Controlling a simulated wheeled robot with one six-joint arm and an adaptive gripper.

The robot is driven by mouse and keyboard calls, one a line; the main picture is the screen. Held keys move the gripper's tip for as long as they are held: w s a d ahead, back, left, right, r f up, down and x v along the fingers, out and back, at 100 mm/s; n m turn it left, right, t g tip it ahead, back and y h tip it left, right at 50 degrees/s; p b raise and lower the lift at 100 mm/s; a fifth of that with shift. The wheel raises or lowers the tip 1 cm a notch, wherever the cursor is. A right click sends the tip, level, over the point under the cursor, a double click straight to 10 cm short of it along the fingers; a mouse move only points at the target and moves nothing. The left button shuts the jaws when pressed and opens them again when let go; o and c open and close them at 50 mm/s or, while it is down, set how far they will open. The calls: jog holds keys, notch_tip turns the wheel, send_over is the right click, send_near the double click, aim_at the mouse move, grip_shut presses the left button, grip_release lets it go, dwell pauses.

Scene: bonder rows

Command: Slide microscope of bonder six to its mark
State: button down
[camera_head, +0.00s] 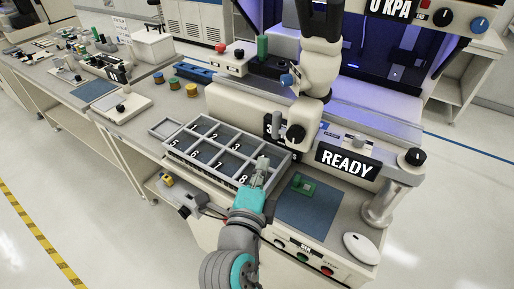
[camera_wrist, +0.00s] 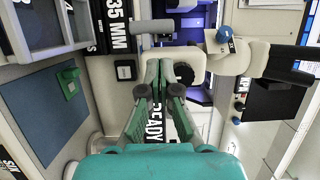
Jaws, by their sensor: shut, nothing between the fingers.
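The microscope (camera_head: 318,62) is a cream upright body with a blue knob and black knobs, standing behind the compartment tray in the head view. In the wrist view it shows ahead (camera_wrist: 230,60), partly behind my fingers. A black plate lettered "35 MM" (camera_wrist: 117,32) lies beside it in the wrist view; the microscope partly covers a similar plate in the head view. I cannot make out a bonder number or a clear mark. My gripper (camera_head: 262,164) is shut and empty above the tray's right side, apart from the microscope. Its fingers also show in the wrist view (camera_wrist: 163,70).
The grey tray (camera_head: 172,141) has numbered compartments. A blue mat (camera_head: 300,212) with a green part (camera_head: 304,184) lies to its right. Floor is clear at left.

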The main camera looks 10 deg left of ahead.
aim_at(278, 123)
jog(key=w, duration=1.3)
jog(key=shift+d, duration=0.2)
jog(key=shift+w+d+m+h, duration=0.15)
jog(key=shift+w+m+h, duration=0.25)
jog(key=shift+w, duration=0.65)
jog(key=shift+w+d+r+h, duration=0.15)
jog(key=shift+w+h, duration=0.1)
jog(key=shift+h, duration=0.15)
